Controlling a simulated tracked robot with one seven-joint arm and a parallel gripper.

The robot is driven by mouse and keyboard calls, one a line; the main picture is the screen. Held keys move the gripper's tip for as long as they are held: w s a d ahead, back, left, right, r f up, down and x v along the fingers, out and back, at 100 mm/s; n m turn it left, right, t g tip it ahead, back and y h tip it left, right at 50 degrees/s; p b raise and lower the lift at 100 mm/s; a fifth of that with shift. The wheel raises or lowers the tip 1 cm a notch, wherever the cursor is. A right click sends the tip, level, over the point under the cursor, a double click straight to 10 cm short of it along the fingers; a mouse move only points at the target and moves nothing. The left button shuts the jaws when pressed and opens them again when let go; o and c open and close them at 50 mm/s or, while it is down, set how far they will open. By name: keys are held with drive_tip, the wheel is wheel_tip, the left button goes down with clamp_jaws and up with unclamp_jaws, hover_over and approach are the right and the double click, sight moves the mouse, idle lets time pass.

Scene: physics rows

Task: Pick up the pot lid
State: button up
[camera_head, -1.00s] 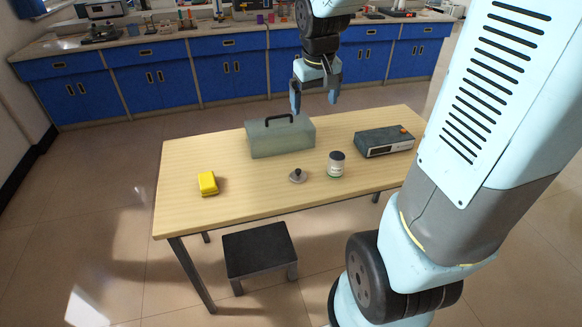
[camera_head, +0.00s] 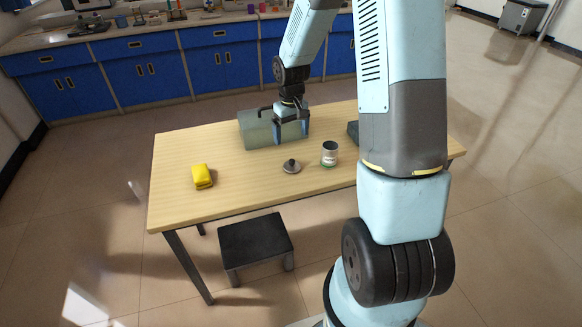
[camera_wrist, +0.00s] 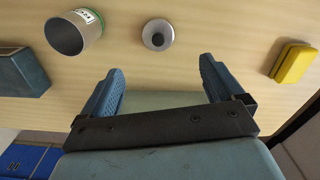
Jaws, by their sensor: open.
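The pot lid (camera_head: 291,166) is a small grey disc with a dark knob on top. It lies knob up on the wooden table, in front of the grey-green toolbox. In the wrist view the lid (camera_wrist: 158,34) is at the top middle, beyond my fingertips. My gripper (camera_head: 291,132) points down over the right part of the toolbox, behind the lid. Its blue fingers are spread, and nothing shows between them in the wrist view (camera_wrist: 161,72). The gripper and lid are apart.
The toolbox (camera_head: 256,130) with a black handle stands close to my gripper. A jar (camera_head: 330,154) stands just right of the lid. A dark box (camera_head: 353,131) is partly hidden by my arm. A yellow object (camera_head: 202,176) lies left. The table (camera_head: 240,190) is clear around the lid's front.

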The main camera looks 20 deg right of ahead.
sight(292, 161)
wheel_tip(292, 161, down, 13)
drive_tip(key=shift+d+r, duration=0.1)
drive_tip(key=shift+d, duration=0.05)
idle(0.6)
drive_tip(key=c, duration=1.1)
drive_tip(key=shift+r, duration=0.1)
